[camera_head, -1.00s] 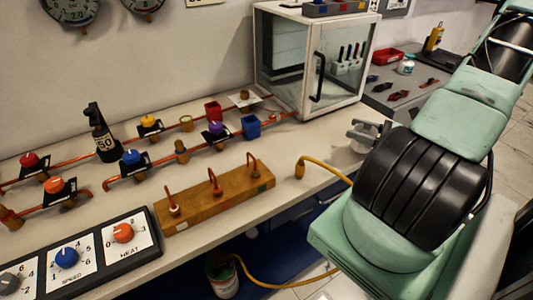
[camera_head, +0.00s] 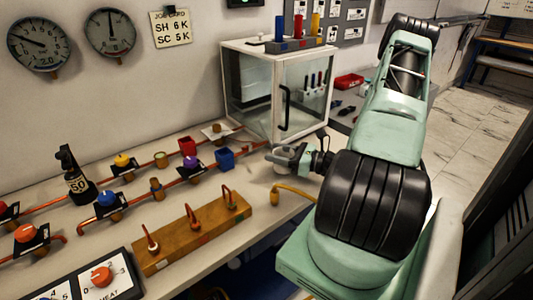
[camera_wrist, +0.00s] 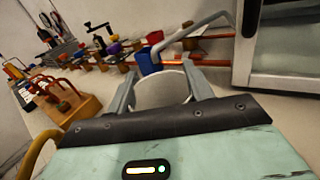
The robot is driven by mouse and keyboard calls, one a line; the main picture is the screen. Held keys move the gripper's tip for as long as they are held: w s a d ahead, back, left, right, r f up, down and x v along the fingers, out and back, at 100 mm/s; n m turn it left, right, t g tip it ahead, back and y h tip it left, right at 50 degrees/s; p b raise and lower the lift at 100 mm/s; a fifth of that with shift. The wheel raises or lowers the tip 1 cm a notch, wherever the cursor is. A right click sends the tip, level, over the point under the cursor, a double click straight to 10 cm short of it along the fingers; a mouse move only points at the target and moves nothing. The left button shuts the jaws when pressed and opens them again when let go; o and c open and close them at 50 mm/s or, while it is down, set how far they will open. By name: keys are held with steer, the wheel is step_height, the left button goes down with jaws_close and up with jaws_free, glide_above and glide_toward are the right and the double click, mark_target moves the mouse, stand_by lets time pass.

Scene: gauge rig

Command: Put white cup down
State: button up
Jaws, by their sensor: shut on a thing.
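My gripper (camera_head: 276,158) is over the bench top, in front of the glass-doored cabinet. It is shut on the white cup (camera_wrist: 163,90), whose curved wall shows between the two fingers in the wrist view. In the head view only a pale part of the cup (camera_head: 283,169) shows beneath the fingers. I cannot tell whether its base touches the bench. My gripper also shows in the wrist view (camera_wrist: 165,75).
The white cabinet (camera_head: 253,95) stands close behind my gripper. A blue box (camera_head: 225,159) and copper pipes with valves lie to the left. Bare bench lies around the cup.

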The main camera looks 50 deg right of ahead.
steer(key=x, duration=0.4)
steer(key=shift+f+p, duration=0.25)
steer(key=shift+p, duration=0.15)
steer(key=shift+f, duration=0.45)
steer(key=shift+f, duration=0.2)
steer(key=o, duration=1)
steer(key=shift+c, duration=0.2)
steer(key=shift+r, duration=0.15)
